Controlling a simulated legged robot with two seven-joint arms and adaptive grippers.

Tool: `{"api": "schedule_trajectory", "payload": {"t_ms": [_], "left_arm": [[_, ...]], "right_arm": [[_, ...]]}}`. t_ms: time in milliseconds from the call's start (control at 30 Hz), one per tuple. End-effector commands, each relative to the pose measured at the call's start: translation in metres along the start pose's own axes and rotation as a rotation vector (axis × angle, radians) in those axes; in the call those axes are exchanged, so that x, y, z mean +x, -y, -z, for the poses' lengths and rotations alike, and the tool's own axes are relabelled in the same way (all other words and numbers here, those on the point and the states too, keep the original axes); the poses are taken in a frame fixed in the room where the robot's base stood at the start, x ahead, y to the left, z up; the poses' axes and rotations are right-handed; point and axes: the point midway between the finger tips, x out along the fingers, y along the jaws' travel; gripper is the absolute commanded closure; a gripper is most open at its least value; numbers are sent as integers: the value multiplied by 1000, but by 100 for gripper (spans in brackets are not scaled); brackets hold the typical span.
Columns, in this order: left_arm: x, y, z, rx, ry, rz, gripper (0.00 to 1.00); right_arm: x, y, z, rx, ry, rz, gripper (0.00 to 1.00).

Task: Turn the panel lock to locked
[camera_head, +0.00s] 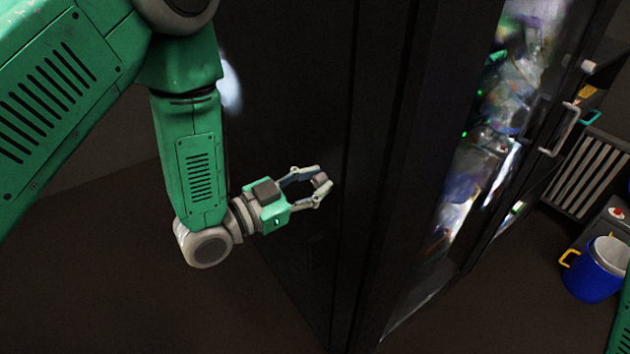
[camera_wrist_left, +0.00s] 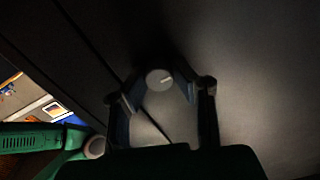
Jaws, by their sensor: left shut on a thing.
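The panel lock (camera_wrist_left: 158,79) is a small round grey knob with a pale line on its face, on a dark panel (camera_head: 285,100). In the wrist view the line runs nearly level, tilted slightly up to the right. My left gripper (camera_head: 321,186) reaches the panel from the left and is shut on the lock, its fingers on either side of it. In the head view the lock (camera_head: 320,180) is partly hidden by the fingertips. My right gripper is not in view; only a green bit of my right arm shows at the lower right edge.
A dark cabinet with a glossy, reflecting door (camera_head: 480,150) and a grey handle (camera_head: 560,130) stands right of the panel. A blue bucket (camera_head: 592,275) with a yellow handle is at the far right. A red button (camera_head: 617,212) is above it. The floor at lower left is clear.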

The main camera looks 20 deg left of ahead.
Motion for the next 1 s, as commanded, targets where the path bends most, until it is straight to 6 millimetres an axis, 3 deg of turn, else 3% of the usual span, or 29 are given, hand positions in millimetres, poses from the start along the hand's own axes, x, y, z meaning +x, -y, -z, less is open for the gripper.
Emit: {"api": "schedule_trajectory", "payload": {"t_ms": [367, 1000], "left_arm": [[-3, -2, -3, -245, 15, -4, 100], [-4, -1, -5, -852, 16, 2, 100]], "right_arm": [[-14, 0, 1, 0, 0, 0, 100], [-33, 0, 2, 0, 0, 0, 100]]}}
